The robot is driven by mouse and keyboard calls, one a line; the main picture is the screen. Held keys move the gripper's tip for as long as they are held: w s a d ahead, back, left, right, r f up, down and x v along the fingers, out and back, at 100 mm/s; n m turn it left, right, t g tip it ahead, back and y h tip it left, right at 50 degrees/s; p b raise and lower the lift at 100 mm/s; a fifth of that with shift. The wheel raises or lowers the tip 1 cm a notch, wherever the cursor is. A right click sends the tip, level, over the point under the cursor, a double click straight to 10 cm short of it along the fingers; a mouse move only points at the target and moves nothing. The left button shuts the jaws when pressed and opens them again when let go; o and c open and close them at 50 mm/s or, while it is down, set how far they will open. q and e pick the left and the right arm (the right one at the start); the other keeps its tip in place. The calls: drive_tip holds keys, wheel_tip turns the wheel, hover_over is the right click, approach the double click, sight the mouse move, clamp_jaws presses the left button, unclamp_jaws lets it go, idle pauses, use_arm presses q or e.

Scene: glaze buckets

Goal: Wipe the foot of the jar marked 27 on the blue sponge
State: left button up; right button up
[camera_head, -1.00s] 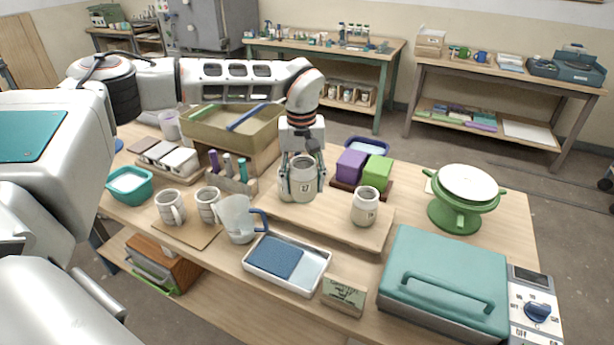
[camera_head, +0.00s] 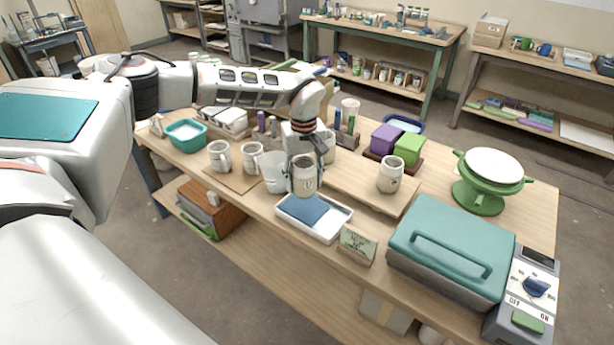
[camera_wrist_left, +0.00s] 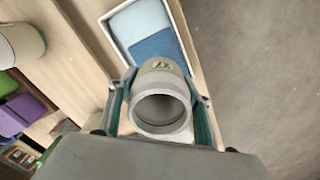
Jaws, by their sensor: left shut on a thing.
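My left gripper (camera_head: 305,177) is shut around a pale grey jar (camera_head: 306,185), held upright with its open mouth up. The wrist view shows the jar (camera_wrist_left: 160,108) between both fingers, with a dark mark that seems to read 27. The blue sponge (camera_head: 306,212) lies in a white tray (camera_head: 325,239) at the table's front edge. The jar is at the tray's back side, over the sponge's far edge in the head view; I cannot tell whether its foot touches. The wrist view shows the sponge (camera_wrist_left: 152,50) partly hidden by the jar. My right gripper is not in view.
Another marked jar (camera_head: 390,175) stands on the wooden board to the right. A small card sign (camera_head: 357,245) and a teal-lidded box (camera_head: 450,240) are right of the tray.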

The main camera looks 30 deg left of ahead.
sight(304, 188)
use_arm(q)
drive_tip(key=shift+a+f+b, duration=0.1)
drive_tip(key=shift+f+b, duration=0.6)
drive_tip(key=shift+b, duration=0.05)
drive_tip(key=shift+f+b, duration=0.9)
drive_tip(key=shift+b, duration=0.05)
drive_tip(key=shift+f+b, duration=0.3)
drive_tip(key=shift+b, duration=0.1)
drive_tip(key=shift+f+b, duration=0.5)
drive_tip(key=shift+b, duration=0.05)
drive_tip(key=shift+f, duration=0.1)
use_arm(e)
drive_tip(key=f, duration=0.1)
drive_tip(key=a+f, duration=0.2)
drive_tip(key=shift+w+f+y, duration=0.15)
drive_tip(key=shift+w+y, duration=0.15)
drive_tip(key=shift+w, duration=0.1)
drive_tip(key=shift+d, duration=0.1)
use_arm(q)
drive_tip(key=shift+f, duration=0.55)
